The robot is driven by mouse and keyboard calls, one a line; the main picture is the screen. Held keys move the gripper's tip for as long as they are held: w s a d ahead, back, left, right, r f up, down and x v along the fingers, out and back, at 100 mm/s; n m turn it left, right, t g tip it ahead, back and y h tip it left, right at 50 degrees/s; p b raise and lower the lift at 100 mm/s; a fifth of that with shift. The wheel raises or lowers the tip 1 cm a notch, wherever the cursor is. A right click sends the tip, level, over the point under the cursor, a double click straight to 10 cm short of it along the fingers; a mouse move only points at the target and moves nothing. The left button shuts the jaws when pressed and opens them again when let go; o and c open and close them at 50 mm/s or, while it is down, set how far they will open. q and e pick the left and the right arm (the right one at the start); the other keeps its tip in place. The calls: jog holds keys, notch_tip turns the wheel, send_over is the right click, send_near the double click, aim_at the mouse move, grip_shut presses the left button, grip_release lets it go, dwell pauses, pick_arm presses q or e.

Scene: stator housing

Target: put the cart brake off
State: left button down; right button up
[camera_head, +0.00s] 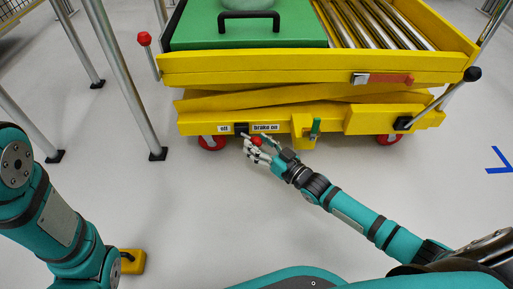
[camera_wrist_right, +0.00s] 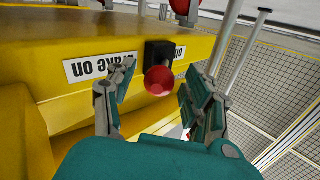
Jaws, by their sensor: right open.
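The yellow cart (camera_head: 330,65) stands ahead of me. On its lower front rail is a black brake mount (camera_head: 241,128) between an "off" label (camera_head: 223,128) and a "brake on" label (camera_head: 265,127). The red brake knob (camera_head: 257,141) shows right of the mount, below "brake on". In the right wrist view the red knob (camera_wrist_right: 159,81) is in front of the black mount (camera_wrist_right: 160,54). My right gripper (camera_head: 259,148) is open, with its fingers (camera_wrist_right: 153,98) on either side of the knob; I cannot tell if they touch it. My left gripper is not in view.
The cart carries a green plate (camera_head: 245,35) with a black handle and metal rollers (camera_head: 375,22). Red wheels (camera_head: 212,142) stand below. A green lever (camera_head: 315,128) is right of the brake. Grey posts (camera_head: 125,80) stand at left.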

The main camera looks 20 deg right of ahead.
jog(key=shift+w+a, duration=0.2)
jog(key=shift+w, duration=0.2)
grip_shut()
